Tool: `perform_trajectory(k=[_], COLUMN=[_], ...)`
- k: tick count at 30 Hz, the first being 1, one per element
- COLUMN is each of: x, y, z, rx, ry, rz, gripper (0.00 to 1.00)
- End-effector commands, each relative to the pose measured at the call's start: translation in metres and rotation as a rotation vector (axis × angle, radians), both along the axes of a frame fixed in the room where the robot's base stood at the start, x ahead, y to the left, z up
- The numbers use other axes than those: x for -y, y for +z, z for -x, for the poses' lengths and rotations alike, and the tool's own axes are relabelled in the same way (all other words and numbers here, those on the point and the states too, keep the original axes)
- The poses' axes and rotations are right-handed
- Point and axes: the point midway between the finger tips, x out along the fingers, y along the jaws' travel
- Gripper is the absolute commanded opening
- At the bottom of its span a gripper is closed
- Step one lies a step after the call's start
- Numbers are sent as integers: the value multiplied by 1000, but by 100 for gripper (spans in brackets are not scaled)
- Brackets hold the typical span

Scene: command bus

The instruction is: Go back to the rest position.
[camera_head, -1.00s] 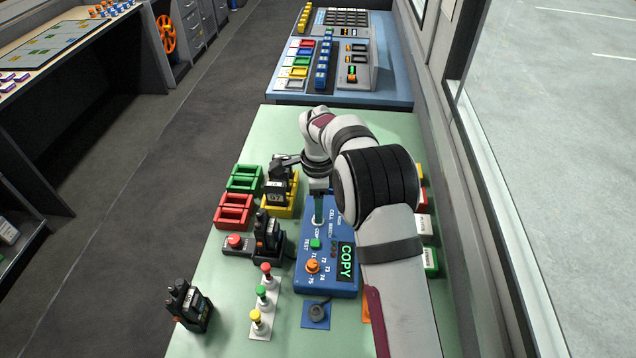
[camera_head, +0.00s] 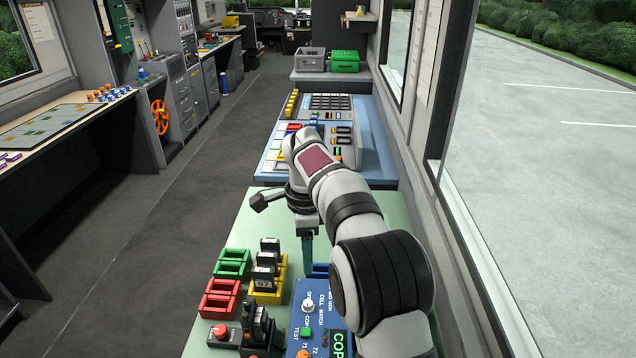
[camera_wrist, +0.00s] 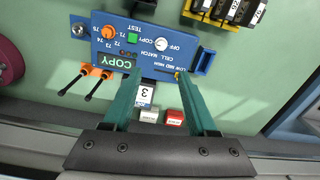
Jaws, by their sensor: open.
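My gripper (camera_head: 307,262) hangs over the far end of the blue panel (camera_head: 303,300) in the head view, pointing down. In the wrist view my gripper (camera_wrist: 157,78) has its two teal fingers well apart with nothing held between them. The blue panel (camera_wrist: 150,58) lies beyond the fingertips there, with a lit green COPY display (camera_wrist: 116,61), an orange knob (camera_wrist: 107,32) and a white knob (camera_wrist: 161,44). In the head view my arm hides part of the panel.
Green (camera_head: 233,258) and red (camera_head: 207,299) trays stand left of the panel. A yellow tray (camera_head: 281,293) holds black handsets. A red button box (camera_head: 219,332) is nearer. A window wall runs along the right.

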Motion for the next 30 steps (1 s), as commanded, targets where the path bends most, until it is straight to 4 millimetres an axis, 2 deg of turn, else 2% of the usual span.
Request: perform_trajectory(k=[2,4,5,6,8,9,12,15,19,30], x=[13,37,49,65,85,95,111,115,116,116], y=[15,38,48,58,64,63,46,24,8,6], z=[15,50,71,104,158,194,272,324,353,355], rx=[-1,-6,-9,-9,-7,-4,12,28,39,37], ry=[49,161,223,312,448,535,721,851,928,936], rz=[-7,-23,-33,-46,-68,-83,-111,-130,-140,-143], gripper=[58,58,58,58,58,58,58,58,58,58])
